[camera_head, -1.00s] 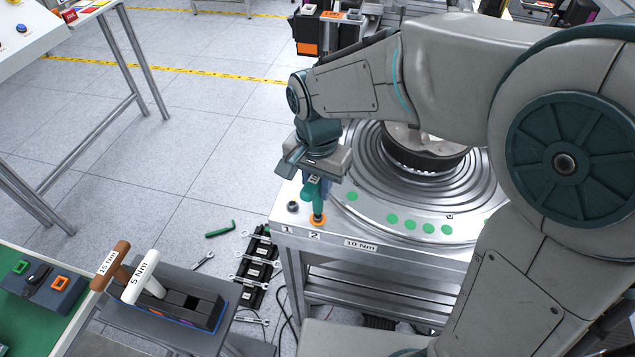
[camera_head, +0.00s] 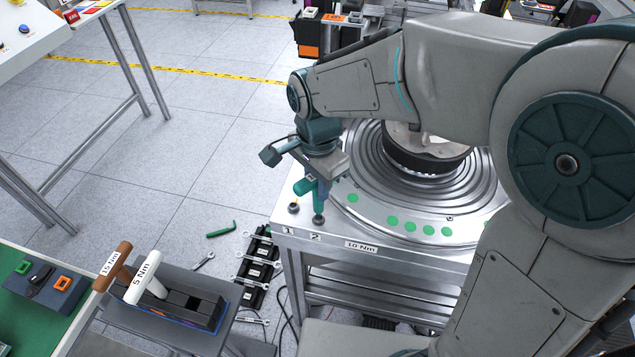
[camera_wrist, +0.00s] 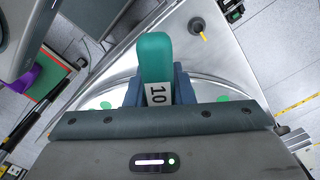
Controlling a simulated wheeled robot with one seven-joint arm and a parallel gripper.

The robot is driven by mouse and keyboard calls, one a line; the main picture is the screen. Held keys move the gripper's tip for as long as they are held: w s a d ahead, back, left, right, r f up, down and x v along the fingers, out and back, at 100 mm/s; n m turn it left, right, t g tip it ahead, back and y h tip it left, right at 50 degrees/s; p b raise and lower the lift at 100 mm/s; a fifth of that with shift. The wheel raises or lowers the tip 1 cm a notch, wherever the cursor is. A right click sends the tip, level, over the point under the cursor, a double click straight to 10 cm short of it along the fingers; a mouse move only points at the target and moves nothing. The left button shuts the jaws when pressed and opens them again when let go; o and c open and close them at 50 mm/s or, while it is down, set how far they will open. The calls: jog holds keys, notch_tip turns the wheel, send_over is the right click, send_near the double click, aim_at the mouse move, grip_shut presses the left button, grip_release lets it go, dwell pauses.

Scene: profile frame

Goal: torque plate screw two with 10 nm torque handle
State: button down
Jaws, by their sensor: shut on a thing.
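My gripper (camera_head: 314,178) is shut on the green torque handle (camera_head: 305,187). The handle also shows in the wrist view (camera_wrist: 155,58), where its label reads "10". Its shaft points down at plate screw two, beside the "2" label (camera_head: 315,237) at the table's near left corner. The shaft's lower end meets a dark round piece (camera_head: 319,219) there; I cannot tell how well it is seated on the screw. Screw one (camera_head: 293,207) stands to the left, by the "1" label, with a small yellow mark. It also appears in the wrist view (camera_wrist: 198,27).
The metal table (camera_head: 385,253) carries a ringed round plate (camera_head: 360,160) with several green dots. A stand (camera_head: 190,318) at lower left holds a white 5 Nm handle (camera_head: 143,277) and a brown 15 Nm handle (camera_head: 113,265). Wrenches and a green tool lie on the floor.

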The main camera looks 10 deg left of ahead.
jog(key=shift+r+p, duration=1.8)
jog(key=shift+r, duration=0.8)
jog(key=shift+d, duration=0.1)
